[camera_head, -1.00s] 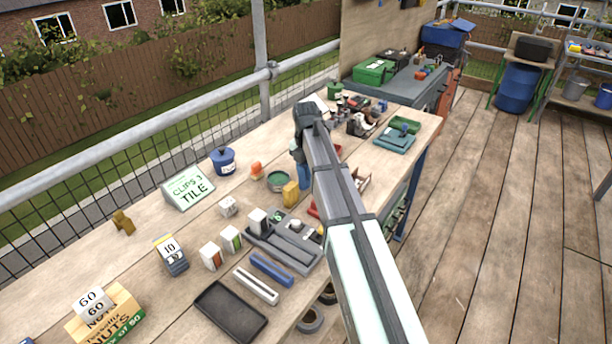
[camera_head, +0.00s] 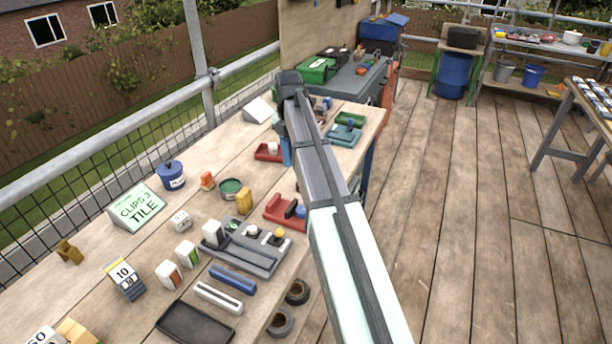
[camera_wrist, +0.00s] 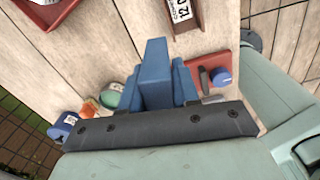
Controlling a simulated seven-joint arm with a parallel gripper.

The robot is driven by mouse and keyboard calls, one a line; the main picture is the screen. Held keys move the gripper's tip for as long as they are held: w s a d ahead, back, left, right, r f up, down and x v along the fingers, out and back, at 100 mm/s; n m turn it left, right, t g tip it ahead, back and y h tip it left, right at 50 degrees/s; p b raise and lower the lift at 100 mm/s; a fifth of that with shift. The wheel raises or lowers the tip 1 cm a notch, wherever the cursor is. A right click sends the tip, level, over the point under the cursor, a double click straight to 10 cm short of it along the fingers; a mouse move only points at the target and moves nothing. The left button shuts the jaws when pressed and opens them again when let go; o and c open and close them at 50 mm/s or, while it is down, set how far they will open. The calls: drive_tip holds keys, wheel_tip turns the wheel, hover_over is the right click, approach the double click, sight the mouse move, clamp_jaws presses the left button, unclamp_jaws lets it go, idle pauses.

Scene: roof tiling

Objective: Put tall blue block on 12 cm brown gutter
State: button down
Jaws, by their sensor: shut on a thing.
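The tall blue block (camera_wrist: 153,62) is upright in the middle of the wrist view, between the jaws of my gripper (camera_wrist: 158,92), which is shut on it. In the head view a blue piece shows beside my arm, below the wrist (camera_head: 287,152); my arm hides most of that area. A brown tray with a label beginning "12" (camera_wrist: 188,27), seemingly the 12 cm brown gutter, is cut off at the top of the wrist view. It lies beyond the block, slightly right, apart from it. I cannot make it out in the head view.
A red tray (camera_head: 266,154) lies left of my wrist, and another red tray (camera_head: 278,221) with a blue piece lies nearer. A green tin (camera_head: 231,186), a yellow block (camera_head: 244,199) and a grey tray (camera_head: 262,265) stand on the bench. Bare wood surrounds the brown tray.

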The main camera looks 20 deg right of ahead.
drive_tip(key=d, duration=0.6)
drive_tip(key=shift+n, duration=0.9)
drive_tip(key=shift+s+d+f, duration=0.1)
drive_tip(key=shift+s+f, duration=0.1)
drive_tip(key=shift+f, duration=2.2)
drive_tip(key=shift+s+d+f, duration=0.1)
drive_tip(key=shift+s+f, duration=0.05)
drive_tip(key=shift+f, duration=2.2)
drive_tip(key=shift+f, duration=0.15)
drive_tip(key=c, duration=0.8)
unclamp_jaws()
wheel_tip(320, 180, up, 12)
drive_tip(key=shift+r, duration=0.15)
